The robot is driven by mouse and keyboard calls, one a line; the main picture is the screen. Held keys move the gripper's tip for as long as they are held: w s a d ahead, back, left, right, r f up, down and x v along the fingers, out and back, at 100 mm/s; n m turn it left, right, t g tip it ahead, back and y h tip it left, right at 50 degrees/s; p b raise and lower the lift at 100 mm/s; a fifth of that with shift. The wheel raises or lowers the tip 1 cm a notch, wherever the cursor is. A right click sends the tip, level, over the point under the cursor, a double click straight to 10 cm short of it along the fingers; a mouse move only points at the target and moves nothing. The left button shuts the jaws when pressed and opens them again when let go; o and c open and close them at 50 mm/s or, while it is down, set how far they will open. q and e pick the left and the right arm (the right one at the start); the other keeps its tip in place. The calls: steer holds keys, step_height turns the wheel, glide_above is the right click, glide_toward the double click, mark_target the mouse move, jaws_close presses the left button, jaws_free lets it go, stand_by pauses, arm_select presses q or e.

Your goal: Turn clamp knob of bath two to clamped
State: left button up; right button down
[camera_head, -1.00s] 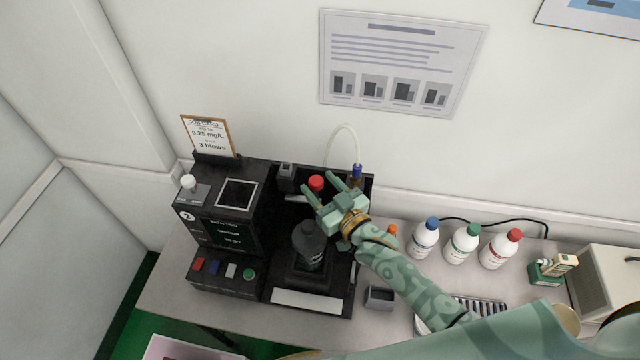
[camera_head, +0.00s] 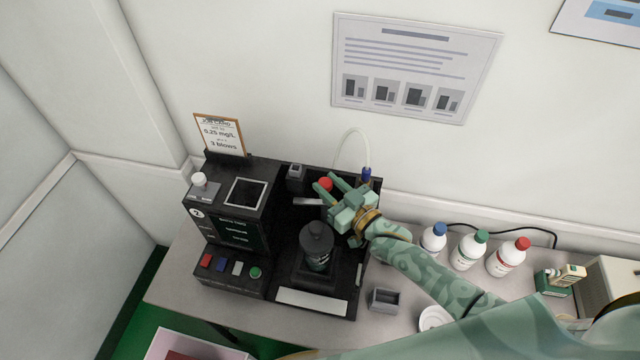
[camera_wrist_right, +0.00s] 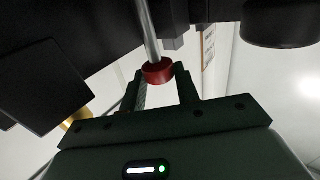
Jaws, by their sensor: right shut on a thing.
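The red clamp knob (camera_head: 325,184) is at the back of the black bath two unit (camera_head: 270,275), at the base of the clear tube's loop. My right gripper (camera_head: 326,181) is shut on the knob, with a finger on each side. In the right wrist view, the red knob (camera_wrist_right: 158,72) sits on the end of a metal rod between the fingertips of my right gripper (camera_wrist_right: 160,78). A dark capped bottle (camera_head: 317,240) stands upright in the unit, in front of the knob. The screen text (camera_head: 238,232) is too small to read surely. My left gripper is not in view.
White bottles with blue (camera_head: 433,238), green (camera_head: 468,252) and red (camera_head: 508,257) caps stand to the right, beyond my right arm. A small grey open box (camera_head: 384,300) sits by the unit's front right. A job card (camera_head: 219,133) stands at the back left.

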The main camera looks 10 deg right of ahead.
steer(key=c, duration=1)
jaws_free()
steer(key=shift+c, duration=0.2)
steer(key=v, duration=1.6)
steer(key=shift+d, duration=0.1)
